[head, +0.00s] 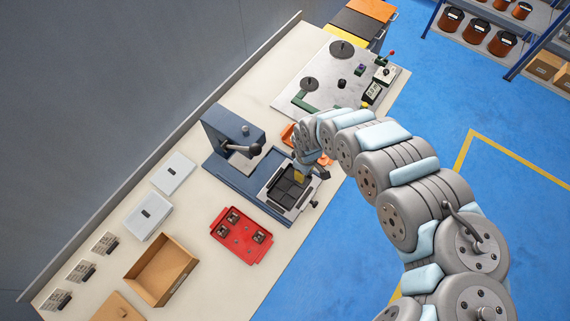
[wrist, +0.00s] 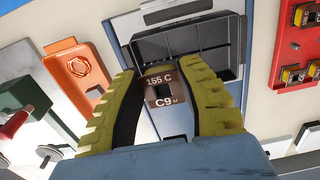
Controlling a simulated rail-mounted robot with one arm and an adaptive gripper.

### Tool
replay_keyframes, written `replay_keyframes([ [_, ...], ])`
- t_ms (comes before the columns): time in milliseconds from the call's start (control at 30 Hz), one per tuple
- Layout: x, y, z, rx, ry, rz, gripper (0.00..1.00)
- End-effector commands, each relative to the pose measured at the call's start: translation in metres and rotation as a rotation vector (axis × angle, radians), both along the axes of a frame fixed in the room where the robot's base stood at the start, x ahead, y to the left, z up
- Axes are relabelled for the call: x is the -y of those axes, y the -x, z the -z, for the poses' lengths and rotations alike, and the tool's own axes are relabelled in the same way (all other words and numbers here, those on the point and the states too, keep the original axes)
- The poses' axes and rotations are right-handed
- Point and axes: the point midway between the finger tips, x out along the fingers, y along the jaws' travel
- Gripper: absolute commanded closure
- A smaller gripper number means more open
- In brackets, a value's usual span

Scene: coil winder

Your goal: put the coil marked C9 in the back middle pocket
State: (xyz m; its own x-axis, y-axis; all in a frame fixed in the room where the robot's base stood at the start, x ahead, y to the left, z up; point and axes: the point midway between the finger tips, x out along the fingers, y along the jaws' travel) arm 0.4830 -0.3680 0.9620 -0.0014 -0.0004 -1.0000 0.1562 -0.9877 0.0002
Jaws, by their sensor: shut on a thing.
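My gripper (wrist: 165,95) has yellow ridged fingers, shut on a small brown coil (wrist: 164,88) with a dark square centre. Its face reads "155 C" and "C9". In the head view my gripper (head: 300,176) is over the black pocketed tray (head: 271,184), at its upper right part, and the coil cannot be made out. In the wrist view the black tray (wrist: 185,45) lies beyond the coil, and the coil looks apart from it. The visible pockets look empty. The fingers and coil hide part of the tray, so I cannot tell which pocket lies below.
A blue press (head: 235,135) stands behind the pocketed tray. A red tray (head: 226,238) with coils is to the lower left; it shows in the wrist view (wrist: 290,50). An orange tray (wrist: 62,66) lies on the other side. A cardboard box (head: 160,270) is further left.

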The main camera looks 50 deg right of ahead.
Motion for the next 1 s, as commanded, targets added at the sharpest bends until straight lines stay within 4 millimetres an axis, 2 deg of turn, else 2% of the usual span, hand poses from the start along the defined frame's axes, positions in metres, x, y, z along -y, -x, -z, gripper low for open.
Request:
replay_keyframes([
  [100, -0.015, -0.016, 0.013, 0.004, -0.004, 0.001, 0.98],
  [500, -0.034, -0.037, 0.049, 0.002, -0.001, 0.002, 0.98],
  [1000, -0.045, -0.049, 0.067, 0.003, 0.000, 0.003, 0.98],
])
